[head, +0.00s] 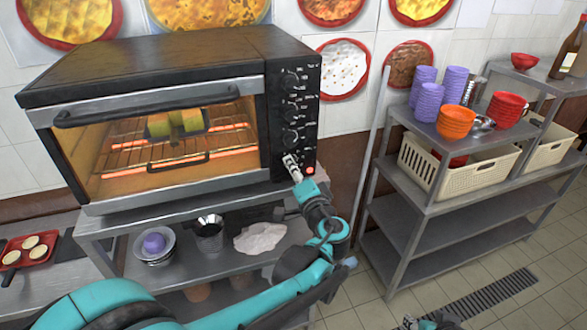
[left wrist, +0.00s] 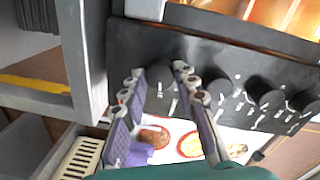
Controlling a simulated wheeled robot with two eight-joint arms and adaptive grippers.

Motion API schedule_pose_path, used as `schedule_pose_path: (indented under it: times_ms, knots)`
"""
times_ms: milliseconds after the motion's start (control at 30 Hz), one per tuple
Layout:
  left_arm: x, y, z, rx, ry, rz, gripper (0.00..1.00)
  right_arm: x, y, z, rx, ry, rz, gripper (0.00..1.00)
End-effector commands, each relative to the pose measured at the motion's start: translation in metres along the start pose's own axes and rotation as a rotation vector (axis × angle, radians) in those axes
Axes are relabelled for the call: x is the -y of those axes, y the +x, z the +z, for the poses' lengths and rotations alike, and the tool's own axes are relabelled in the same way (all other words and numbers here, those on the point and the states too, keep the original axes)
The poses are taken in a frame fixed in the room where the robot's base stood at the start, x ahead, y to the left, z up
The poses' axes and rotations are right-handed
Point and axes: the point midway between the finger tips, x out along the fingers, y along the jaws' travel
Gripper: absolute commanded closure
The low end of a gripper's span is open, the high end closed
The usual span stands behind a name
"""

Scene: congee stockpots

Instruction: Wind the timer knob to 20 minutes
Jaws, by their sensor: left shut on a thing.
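The toaster oven (head: 150,110) stands on a steel table, with a column of dark knobs on its black control panel (head: 306,125). My left gripper (head: 291,162) is at the lowest knob, just beside a small red light, and mostly hides that knob. In the left wrist view, the fingers of my left gripper (left wrist: 160,82) are on either side of the dark end knob (left wrist: 157,92), shut on it. White marks ring the knobs, but the setting is too small to read. Part of my right gripper (head: 428,322) shows at the bottom edge; its jaws are unclear.
The oven is lit, with a tray of food (head: 178,123) on its rack. Below are a bowl (head: 154,244), a metal pot (head: 208,233) and a white cloth (head: 260,238). A steel shelf (head: 420,185) with cups and baskets stands at right.

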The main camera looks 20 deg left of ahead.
Motion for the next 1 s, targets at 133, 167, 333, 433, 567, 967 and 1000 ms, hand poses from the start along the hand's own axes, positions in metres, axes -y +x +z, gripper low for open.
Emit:
schedule_pose_path:
  times_ms: [133,167,333,433,567,967,1000]
  knots:
    - [0.0001,-0.0002,-0.0006,0.007,0.138,-0.001,1.0,0.0,-0.0016,-0.0012,0.0,0.0,0.0,0.6]
    - [0.0001,-0.0002,-0.0006,0.009,0.167,-0.001,1.0,0.0,-0.0018,-0.0013,0.0,0.0,0.0,0.6]
    - [0.0,-0.0001,-0.0007,0.018,0.328,-0.003,1.0,0.0,-0.0027,-0.0019,0.0,0.0,0.0,0.6]
    - [-0.0002,0.0,-0.001,0.022,0.423,-0.004,1.0,0.0,-0.0031,-0.0022,0.0,0.0,0.0,0.6]
    - [-0.0004,0.0,-0.0011,0.029,0.546,-0.005,1.0,0.0,-0.0034,-0.0025,0.0,0.0,0.0,0.6]
    - [-0.001,-0.0002,-0.0014,0.049,0.925,-0.009,1.0,0.0,-0.0034,-0.0024,0.0,0.0,0.0,0.6]
    - [-0.0011,-0.0002,-0.0015,0.051,0.963,-0.009,1.0,0.0,-0.0034,-0.0024,0.0,0.0,0.0,0.6]
